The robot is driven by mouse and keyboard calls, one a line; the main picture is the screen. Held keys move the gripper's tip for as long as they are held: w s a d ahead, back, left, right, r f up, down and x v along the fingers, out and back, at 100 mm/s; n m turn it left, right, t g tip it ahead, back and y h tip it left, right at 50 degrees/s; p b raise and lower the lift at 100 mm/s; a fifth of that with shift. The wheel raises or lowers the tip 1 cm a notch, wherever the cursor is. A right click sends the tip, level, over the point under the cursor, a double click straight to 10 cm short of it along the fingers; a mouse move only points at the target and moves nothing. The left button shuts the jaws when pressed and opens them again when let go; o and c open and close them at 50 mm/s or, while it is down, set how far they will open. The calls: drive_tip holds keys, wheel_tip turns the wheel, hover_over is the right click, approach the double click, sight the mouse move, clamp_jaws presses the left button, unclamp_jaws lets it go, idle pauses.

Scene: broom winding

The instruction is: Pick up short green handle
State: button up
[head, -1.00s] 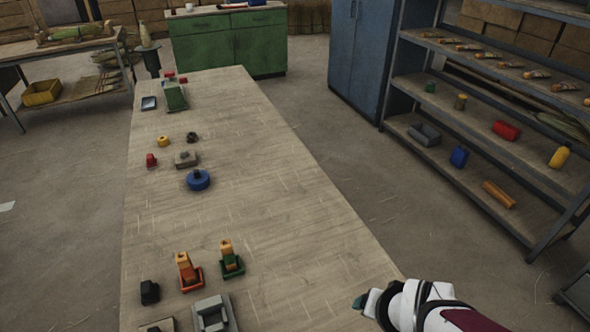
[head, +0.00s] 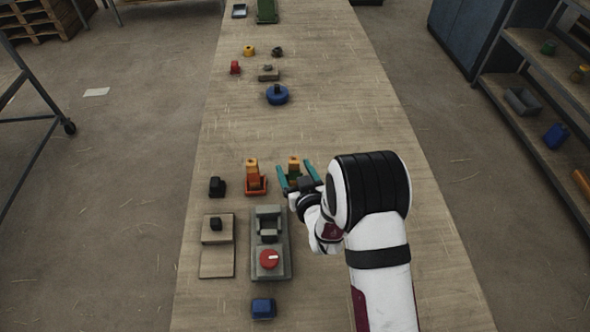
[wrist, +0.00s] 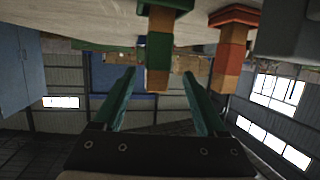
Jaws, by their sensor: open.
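The short green handle (head: 293,174) has an orange-tan top and stands upright in a green holder. In the wrist view the handle (wrist: 158,48) points downward in the picture, its green holder (wrist: 172,7) at the top edge. My gripper (head: 296,171) is open, with one teal finger to each side of the handle. In the wrist view my gripper (wrist: 159,75) has the handle's tan end between its fingertips, with visible space on both sides. The holder is partly hidden by the gripper in the head view.
A red-orange handle (head: 252,171) stands close to the left in its own holder. A black block (head: 217,187) is further left. A grey fixture with a red knob (head: 269,259) lies nearer. A blue round part (head: 277,95) is farther back. The table's right side is clear.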

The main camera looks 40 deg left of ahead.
drive_tip(key=x, duration=0.6)
drive_tip(key=shift+w+d+f, duration=0.1)
drive_tip(key=shift+d+f, duration=0.15)
drive_tip(key=shift+f, duration=0.05)
clamp_jaws()
